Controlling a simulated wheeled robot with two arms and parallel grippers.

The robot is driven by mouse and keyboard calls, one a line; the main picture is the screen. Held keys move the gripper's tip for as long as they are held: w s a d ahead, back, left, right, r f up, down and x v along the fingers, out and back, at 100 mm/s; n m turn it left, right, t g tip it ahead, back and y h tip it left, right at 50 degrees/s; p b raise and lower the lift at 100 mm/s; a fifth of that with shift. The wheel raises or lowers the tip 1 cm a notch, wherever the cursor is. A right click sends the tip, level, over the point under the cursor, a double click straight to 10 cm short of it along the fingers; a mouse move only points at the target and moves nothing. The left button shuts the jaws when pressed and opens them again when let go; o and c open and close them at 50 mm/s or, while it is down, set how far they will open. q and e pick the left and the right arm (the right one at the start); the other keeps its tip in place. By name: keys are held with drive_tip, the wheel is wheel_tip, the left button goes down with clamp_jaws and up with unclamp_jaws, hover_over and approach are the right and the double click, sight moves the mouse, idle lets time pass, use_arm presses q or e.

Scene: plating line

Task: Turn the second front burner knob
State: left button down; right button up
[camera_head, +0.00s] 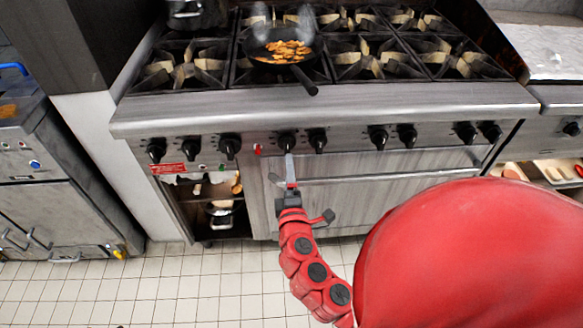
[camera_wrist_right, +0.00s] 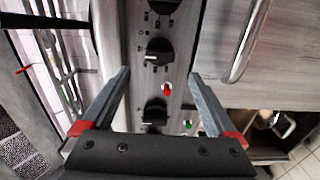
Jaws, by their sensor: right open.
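A row of black knobs runs along the steel front panel (camera_head: 350,128) of the range. In the right wrist view the gripper (camera_wrist_right: 160,75) is open and empty. That same knob (camera_wrist_right: 160,51) shows ahead, just past the fingertips. I cannot tell whether a finger touches any knob. My left gripper is out of view.
An oven door handle (camera_head: 400,176) runs below the knobs. An open shelf (camera_head: 205,190) holding a pot is at lower left. The tiled floor is clear.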

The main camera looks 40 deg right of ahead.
drive_tip(key=p+v, duration=0.2)
drive_tip(key=v, duration=0.6)
drive_tip(key=shift+p, duration=0.35)
